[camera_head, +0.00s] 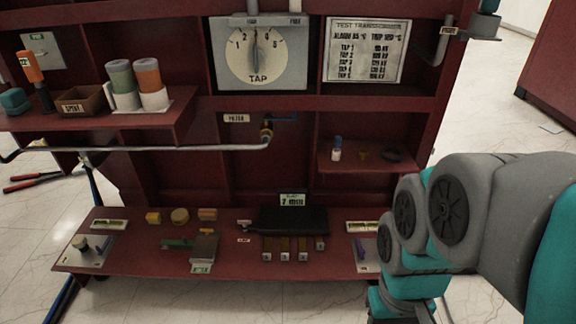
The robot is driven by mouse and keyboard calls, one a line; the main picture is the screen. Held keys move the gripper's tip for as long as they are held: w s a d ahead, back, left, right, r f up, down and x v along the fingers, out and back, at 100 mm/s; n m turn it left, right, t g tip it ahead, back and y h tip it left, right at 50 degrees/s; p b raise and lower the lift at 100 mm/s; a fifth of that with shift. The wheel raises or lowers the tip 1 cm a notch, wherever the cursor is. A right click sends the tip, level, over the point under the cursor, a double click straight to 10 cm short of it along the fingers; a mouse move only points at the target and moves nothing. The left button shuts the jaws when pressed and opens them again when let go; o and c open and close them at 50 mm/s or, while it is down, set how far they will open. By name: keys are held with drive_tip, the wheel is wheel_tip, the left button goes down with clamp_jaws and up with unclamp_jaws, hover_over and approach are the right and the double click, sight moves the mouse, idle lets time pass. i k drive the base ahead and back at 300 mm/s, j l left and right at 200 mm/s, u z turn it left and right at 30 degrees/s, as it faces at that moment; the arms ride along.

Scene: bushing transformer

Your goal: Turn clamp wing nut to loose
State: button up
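I cannot single out the clamp wing nut with certainty. A green-handled tool or clamp (178,242) lies on the lower red shelf beside a grey block (204,248). A brass fitting (266,128) with a blue lever ends a grey pipe (190,149) at mid height. My arm comes in from the right and bends down at the lower right. My gripper's fingers are outside the frame.
A black device (293,219) with a small display stands mid-shelf. A TAP dial (257,58) and test chart (366,50) are above. Tiled floor (210,299) is open in front.

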sight(244, 222)
drive_tip(key=i+j, duration=0.7)
drive_tip(key=i, duration=0.15)
drive_tip(key=j+u, duration=0.05)
